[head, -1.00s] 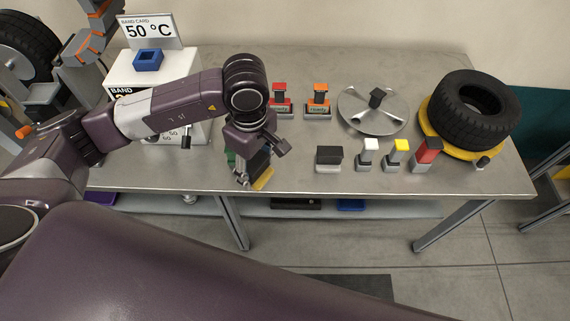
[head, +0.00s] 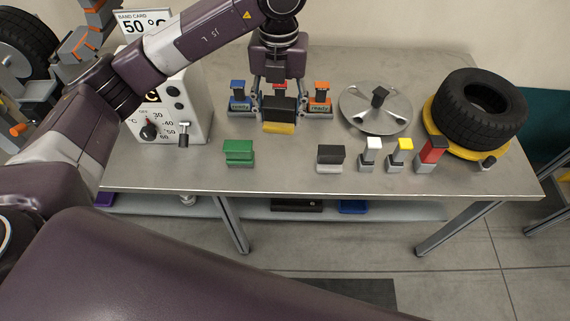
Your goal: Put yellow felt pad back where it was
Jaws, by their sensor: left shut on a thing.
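The yellow felt pad (head: 280,127) is the yellow underside of a block with a black upper part, in the head view. My left gripper (head: 279,103) points down and is shut on this block. The block hangs in front of the red-topped stamp-like piece (head: 281,88), partly covering it. I cannot tell whether the pad touches the table. A blue-topped piece (head: 238,97) stands to its left and an orange-topped piece (head: 320,98) to its right. My right gripper is not in view.
A green block (head: 238,152) and a black block (head: 330,157) sit near the table's front edge. White (head: 370,150), yellow (head: 400,150) and red (head: 432,150) topped pieces stand beside them. A metal disc (head: 375,108), a tyre (head: 482,105) and a white dial box (head: 190,110) flank the space.

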